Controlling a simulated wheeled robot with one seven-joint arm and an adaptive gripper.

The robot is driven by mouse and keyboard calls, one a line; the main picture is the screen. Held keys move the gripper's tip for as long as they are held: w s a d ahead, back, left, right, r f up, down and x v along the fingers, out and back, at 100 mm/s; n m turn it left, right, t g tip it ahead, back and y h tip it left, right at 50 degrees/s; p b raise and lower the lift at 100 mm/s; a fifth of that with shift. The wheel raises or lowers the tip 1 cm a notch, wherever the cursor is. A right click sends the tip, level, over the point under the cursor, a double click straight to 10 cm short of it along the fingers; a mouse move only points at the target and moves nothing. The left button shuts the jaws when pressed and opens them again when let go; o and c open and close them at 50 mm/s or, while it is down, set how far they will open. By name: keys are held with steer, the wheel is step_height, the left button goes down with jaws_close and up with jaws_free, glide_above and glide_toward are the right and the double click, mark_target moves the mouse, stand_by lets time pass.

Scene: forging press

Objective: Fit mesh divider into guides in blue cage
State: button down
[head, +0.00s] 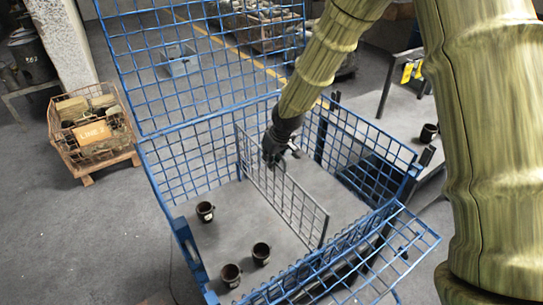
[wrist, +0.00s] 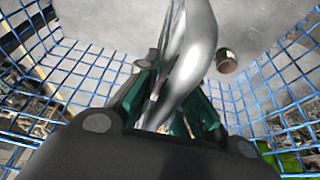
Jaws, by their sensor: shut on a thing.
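The grey mesh divider (head: 297,203) stands roughly upright inside the blue cage (head: 172,166), running from near the back wall toward the front. My gripper (head: 274,150) is shut on the divider's top edge, toward its far end. In the wrist view, the gripper's green-sided fingers (wrist: 172,110) close around the divider's grey bar (wrist: 190,55), which looks large and close. The divider's near end stands close to the front wall. I cannot tell whether its edges sit in guides; the guides are not clearly visible, and the gripper hides part of the far end.
Dark cups (head: 205,212) stand on the cage floor left of the divider; one cup also shows in the wrist view (wrist: 227,62). The floor right of the divider looks clear. A blue mesh flap (head: 395,255) hangs outward at the front. A table (head: 395,110) stands behind right.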

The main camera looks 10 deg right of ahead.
steer(key=shift+f+b, duration=1.15)
steer(key=shift+f, duration=1.35)
steer(key=c, duration=1.4)
jaws_free()
steer(key=shift+c, duration=0.2)
steer(key=shift+f, duration=0.15)
steer(key=o, duration=0.5)
steer(key=shift+r+p, duration=2.7)
steer(key=shift+r, duration=0.9)
